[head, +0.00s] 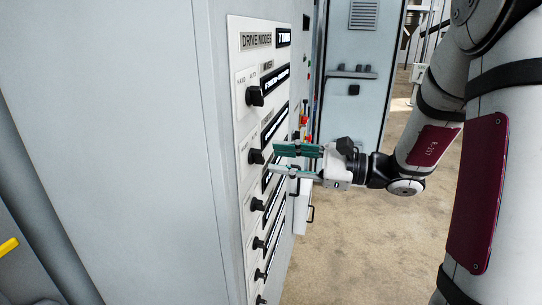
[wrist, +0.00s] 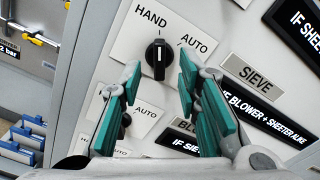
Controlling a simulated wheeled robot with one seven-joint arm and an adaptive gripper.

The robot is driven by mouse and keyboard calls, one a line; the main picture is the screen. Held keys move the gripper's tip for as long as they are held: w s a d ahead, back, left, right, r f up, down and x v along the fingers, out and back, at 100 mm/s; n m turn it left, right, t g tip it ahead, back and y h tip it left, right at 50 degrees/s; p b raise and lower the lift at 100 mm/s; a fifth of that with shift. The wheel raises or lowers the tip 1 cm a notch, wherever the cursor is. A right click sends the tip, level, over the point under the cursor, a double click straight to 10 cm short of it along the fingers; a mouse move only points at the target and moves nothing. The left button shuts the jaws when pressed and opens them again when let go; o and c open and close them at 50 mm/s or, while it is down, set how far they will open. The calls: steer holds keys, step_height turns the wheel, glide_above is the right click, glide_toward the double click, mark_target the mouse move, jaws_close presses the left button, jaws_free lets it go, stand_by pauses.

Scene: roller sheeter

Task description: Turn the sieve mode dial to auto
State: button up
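The sieve dial (wrist: 158,57) is a black knob on a white plate marked HAND and AUTO. A SIEVE nameplate (wrist: 254,77) sits to its right. The dial's white mark points up in the wrist view, toward HAND rather than AUTO. My gripper (wrist: 159,74) is open, with one green-padded finger on each side of the knob and visible gaps. In the head view my gripper (head: 284,160) is just right of the dial (head: 256,156), second from the top. Whether the fingertips reach past the knob's face I cannot tell.
The DRIVE MODES panel (head: 256,41) has another dial (head: 255,96) above and several below. One lower dial (wrist: 125,119) is partly hidden behind my left finger. Red and other buttons (head: 304,119) lie beyond my gripper. The floor (head: 350,245) at right is clear.

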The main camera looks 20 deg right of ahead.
mark_target(263, 156)
steer(key=shift+x, duration=1.55)
jaws_close()
steer(key=m+p, duration=0.3)
steer(key=m, duration=0.2)
steer(key=shift+s+m, duration=0.1)
steer(key=shift+m, duration=0.2)
steer(key=m+p, duration=0.2)
steer(key=m, duration=0.4)
steer(key=shift+d+p, duration=0.15)
steer(key=shift+p, duration=0.2)
steer(key=shift+m, duration=0.3)
